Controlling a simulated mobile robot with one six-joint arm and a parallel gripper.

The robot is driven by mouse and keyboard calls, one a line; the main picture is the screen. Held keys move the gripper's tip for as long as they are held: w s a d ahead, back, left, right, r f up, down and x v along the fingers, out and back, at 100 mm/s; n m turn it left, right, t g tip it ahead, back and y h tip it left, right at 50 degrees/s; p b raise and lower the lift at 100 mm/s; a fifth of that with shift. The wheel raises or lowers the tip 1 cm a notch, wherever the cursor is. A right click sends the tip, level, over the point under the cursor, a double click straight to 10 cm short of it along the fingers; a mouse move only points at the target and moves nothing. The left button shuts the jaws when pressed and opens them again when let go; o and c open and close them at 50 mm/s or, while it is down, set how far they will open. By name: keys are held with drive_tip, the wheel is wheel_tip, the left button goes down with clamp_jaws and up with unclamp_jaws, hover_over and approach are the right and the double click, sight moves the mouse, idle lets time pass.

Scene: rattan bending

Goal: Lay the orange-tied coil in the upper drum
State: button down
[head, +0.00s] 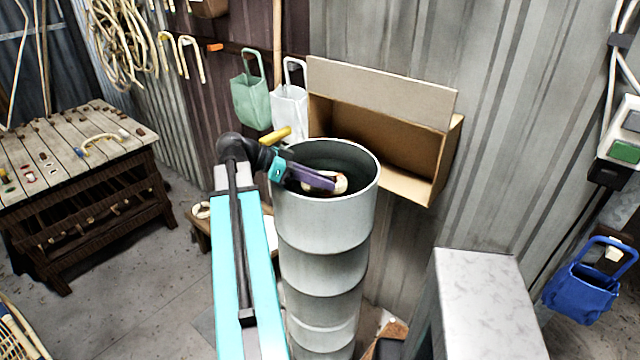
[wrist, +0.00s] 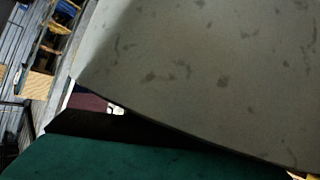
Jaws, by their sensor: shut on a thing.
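The upper drum (head: 325,212) is a grey open-topped cylinder at the top of a tall stack in the middle of the head view. My gripper (head: 327,183) reaches over its left rim, with its purple fingers inside the mouth. It is shut on a small pale coil (head: 342,182), which sits within the drum's opening below the rim. The tie's colour is too small to tell. Whether the coil touches the drum's inside is hidden. In the wrist view a mottled grey surface fills most of the picture, and the fingertips and coil are mostly hidden.
An open cardboard box (head: 385,150) is on the wall just behind the drum. Green (head: 251,100) and white (head: 290,105) containers hang behind it. A grey cabinet (head: 485,290) stands right, a slatted workbench (head: 70,150) left.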

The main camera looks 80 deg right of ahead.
drive_tip(key=c, duration=1.5)
unclamp_jaws()
drive_tip(key=shift+c, duration=0.2)
drive_tip(key=shift+r, duration=0.25)
drive_tip(key=shift+r+p, duration=0.5)
drive_tip(key=shift+p, duration=0.35)
drive_tip(key=shift+w+b, duration=0.3)
drive_tip(key=shift+b, duration=0.1)
drive_tip(key=v, duration=1.1)
